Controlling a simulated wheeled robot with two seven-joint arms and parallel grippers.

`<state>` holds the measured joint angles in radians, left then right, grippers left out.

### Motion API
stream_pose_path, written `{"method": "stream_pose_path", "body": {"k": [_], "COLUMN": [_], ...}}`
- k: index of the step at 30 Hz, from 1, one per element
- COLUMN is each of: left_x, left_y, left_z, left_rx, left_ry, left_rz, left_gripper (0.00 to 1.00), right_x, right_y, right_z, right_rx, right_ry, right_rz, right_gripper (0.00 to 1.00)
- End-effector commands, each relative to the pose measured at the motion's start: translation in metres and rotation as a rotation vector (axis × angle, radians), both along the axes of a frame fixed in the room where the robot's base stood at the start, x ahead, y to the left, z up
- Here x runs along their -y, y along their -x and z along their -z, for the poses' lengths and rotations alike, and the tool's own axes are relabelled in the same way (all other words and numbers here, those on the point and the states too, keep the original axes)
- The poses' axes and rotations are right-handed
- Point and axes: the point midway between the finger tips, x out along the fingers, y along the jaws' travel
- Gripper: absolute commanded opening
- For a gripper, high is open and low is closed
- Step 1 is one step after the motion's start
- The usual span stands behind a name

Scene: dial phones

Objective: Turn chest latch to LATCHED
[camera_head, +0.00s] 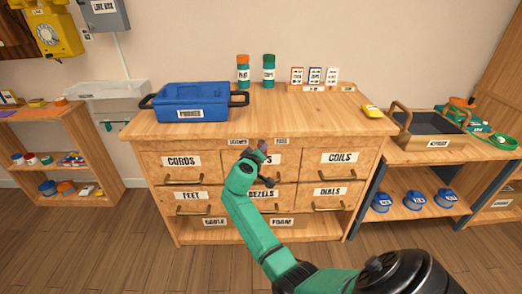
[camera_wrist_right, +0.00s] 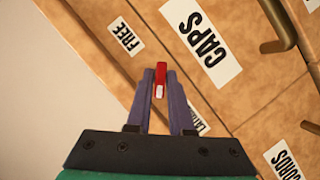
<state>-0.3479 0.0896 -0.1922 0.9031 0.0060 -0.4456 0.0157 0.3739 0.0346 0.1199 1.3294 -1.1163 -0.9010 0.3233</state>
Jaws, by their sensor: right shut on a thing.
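The wooden chest (camera_head: 163,160) has a small red latch on its front rail, above the middle drawer labelled CAPS. The latch (camera_wrist_right: 159,82) shows in the wrist view between my fingertips. A LATCHED label (camera_head: 238,142) is left of it and a FREE label (camera_head: 281,142) right of it in the head view. The FREE label (camera_wrist_right: 124,38) is also clear in the wrist view, while the LATCHED label (camera_wrist_right: 198,122) is partly hidden by a finger. My right gripper (camera_head: 262,149) is shut on the latch. Which label the latch points to is unclear. My left gripper is out of view.
Drawer handles (camera_head: 333,171) stick out below. On the chest stand a blue box (camera_head: 190,98), two bottles (camera_head: 269,70), cards (camera_head: 315,75) and a yellow object (camera_head: 372,111). Shelves flank the chest. The floor in front is clear.

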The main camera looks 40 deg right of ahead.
Motion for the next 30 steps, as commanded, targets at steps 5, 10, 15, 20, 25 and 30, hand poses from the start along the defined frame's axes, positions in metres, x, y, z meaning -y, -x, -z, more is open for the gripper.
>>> {"method": "stream_pose_path", "body": {"k": [5,10,15,20,25,30], "left_x": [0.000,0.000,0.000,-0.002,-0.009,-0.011], "left_y": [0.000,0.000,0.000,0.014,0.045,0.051], "left_z": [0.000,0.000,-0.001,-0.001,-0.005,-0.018], "left_rx": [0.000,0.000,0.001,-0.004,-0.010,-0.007], "left_ry": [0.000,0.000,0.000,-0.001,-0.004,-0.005], "left_rz": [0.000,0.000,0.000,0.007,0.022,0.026], "left_gripper": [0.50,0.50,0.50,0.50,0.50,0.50], "right_x": [0.000,0.000,-0.001,-0.011,-0.038,-0.076], "right_y": [0.000,0.000,0.000,0.007,0.027,0.056], "right_z": [0.000,0.000,-0.001,-0.006,-0.018,-0.029], "right_rx": [0.001,0.001,0.001,-0.001,-0.002,0.000], "right_ry": [0.000,-0.001,-0.001,-0.001,-0.002,-0.005], "right_rz": [-0.001,0.000,0.000,-0.002,-0.003,-0.002], "right_gripper": [0.39,0.45,0.45,0.45,0.45,0.45]}}
